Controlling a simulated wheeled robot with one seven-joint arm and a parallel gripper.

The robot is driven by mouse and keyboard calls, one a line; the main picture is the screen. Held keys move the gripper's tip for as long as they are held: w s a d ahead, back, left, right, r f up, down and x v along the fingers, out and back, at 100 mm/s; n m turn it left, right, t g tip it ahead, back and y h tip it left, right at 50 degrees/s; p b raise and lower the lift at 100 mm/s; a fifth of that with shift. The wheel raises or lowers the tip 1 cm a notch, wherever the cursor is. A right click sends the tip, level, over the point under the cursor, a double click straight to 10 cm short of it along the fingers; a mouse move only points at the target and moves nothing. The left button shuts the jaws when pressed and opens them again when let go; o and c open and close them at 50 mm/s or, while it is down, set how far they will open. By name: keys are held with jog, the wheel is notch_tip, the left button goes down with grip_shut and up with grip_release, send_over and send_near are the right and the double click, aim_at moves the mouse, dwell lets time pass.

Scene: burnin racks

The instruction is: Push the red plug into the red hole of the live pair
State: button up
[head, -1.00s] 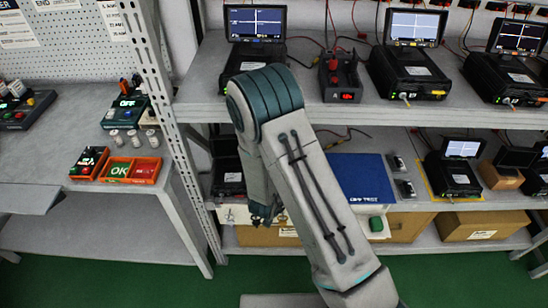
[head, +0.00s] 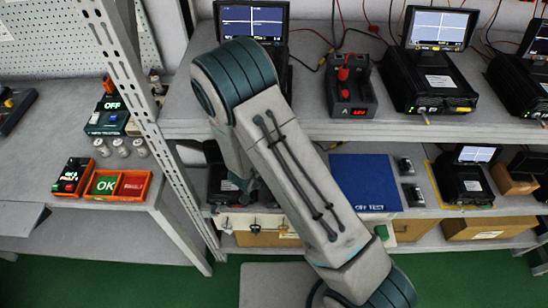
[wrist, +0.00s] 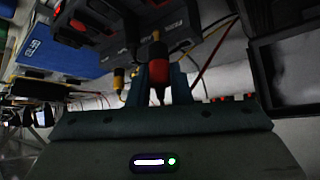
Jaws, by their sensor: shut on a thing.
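In the wrist view my gripper (wrist: 168,90) is shut on the red plug (wrist: 158,70), which has a yellow-orange part at its far end. That end points at the dark units (wrist: 130,22) close ahead; I cannot tell whether it touches them. No red hole of the live pair can be made out. A yellow-tipped plug or lead (wrist: 118,78) is left of my gripper. In the head view my own arm hides most of the gripper. A small dark box with a red display (head: 352,98) and red plug tops (head: 343,73) stands on the upper shelf (head: 310,118).
Dark instruments with screens (head: 430,80) stand right of the small box, with thin leads behind. A blue mat (head: 365,182) lies on the lower shelf. A rack post (head: 140,90) stands left of my arm. Red and yellow wires (wrist: 208,62) hang near my gripper in the wrist view.

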jog(key=shift+w, duration=0.35)
jog(key=shift+f, duration=0.2)
notch_tip(320, 180, down, 3)
jog(key=b, duration=0.3)
jog(key=shift+b, duration=0.4)
jog(key=shift+s, duration=0.1)
jog(key=shift+f, duration=1.1)
dwell(2.7)
jog(key=shift+r, duration=0.1)
jog(key=shift+r+p, duration=1.2)
jog(key=shift+r, duration=0.05)
